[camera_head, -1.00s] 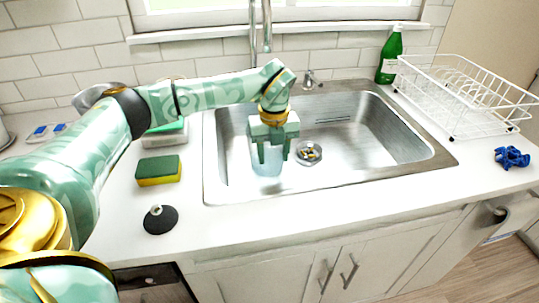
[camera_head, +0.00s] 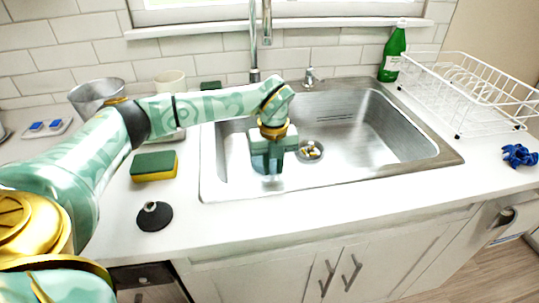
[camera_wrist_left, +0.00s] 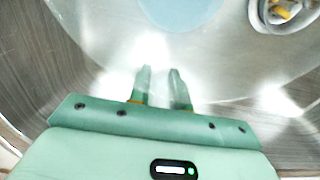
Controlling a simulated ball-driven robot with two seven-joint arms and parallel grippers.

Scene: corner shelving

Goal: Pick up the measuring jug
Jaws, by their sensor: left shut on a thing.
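The measuring jug looks like a clear vessel with a pale blue round base (camera_wrist_left: 180,8), at the top of the left wrist view. In the head view it is in the sink (camera_head: 395,130), mostly hidden behind my left gripper (camera_head: 272,168) and hard to make out. My left gripper points down into the left part of the sink. In the left wrist view its two fingers (camera_wrist_left: 160,88) are close together, shut on the jug's clear wall, which barely shows between them. My right gripper is not in view.
The drain (camera_head: 310,151) is just right of the gripper. The faucet (camera_head: 254,50) rises behind. A sponge (camera_head: 154,166) and black plunger-like stopper (camera_head: 155,216) lie left of the sink. A green bottle (camera_head: 393,52) and dish rack (camera_head: 470,95) stand right. The front counter is clear.

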